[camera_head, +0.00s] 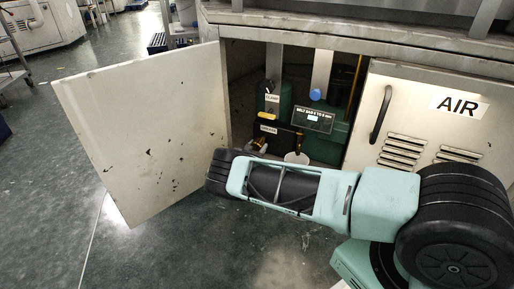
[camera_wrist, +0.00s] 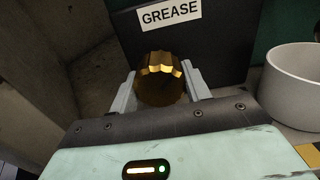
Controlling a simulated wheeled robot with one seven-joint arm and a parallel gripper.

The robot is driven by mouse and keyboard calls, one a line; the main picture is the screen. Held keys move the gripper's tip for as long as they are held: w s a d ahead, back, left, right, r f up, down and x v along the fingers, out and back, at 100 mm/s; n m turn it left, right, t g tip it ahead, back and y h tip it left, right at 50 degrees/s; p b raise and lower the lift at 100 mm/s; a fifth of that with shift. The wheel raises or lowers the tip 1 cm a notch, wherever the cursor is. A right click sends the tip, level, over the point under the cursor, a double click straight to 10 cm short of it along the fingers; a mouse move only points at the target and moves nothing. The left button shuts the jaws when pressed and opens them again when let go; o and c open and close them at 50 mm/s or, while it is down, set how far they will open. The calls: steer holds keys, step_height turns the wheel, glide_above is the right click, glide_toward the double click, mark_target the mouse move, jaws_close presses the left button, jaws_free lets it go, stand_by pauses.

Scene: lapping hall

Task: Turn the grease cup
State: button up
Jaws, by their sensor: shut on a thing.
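In the wrist view the grease cup (camera_wrist: 162,80) is a brass-coloured cap with a scalloped edge, in front of a black panel with a GREASE label (camera_wrist: 171,13). My gripper (camera_wrist: 160,90) has one grey finger on each side of the cap and is shut on it. In the head view my arm reaches into the open cabinet. A bit of brass (camera_head: 259,145) shows below the small label there, and my wrist hides most of the gripper.
The cabinet door (camera_head: 150,125) stands open at the left. A closed door marked AIR (camera_head: 440,125) is at the right. A pale round cup (camera_wrist: 300,88) stands right of my gripper. Green housings (camera_head: 325,140) and a small display panel (camera_head: 312,119) fill the cabinet.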

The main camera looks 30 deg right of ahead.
steer(key=m+p, duration=0.1)
steer(key=m, duration=0.3)
steer(key=shift+m, duration=2.3)
steer(key=o, duration=1)
steer(key=shift+c, duration=0.2)
steer(key=shift+a, duration=0.1)
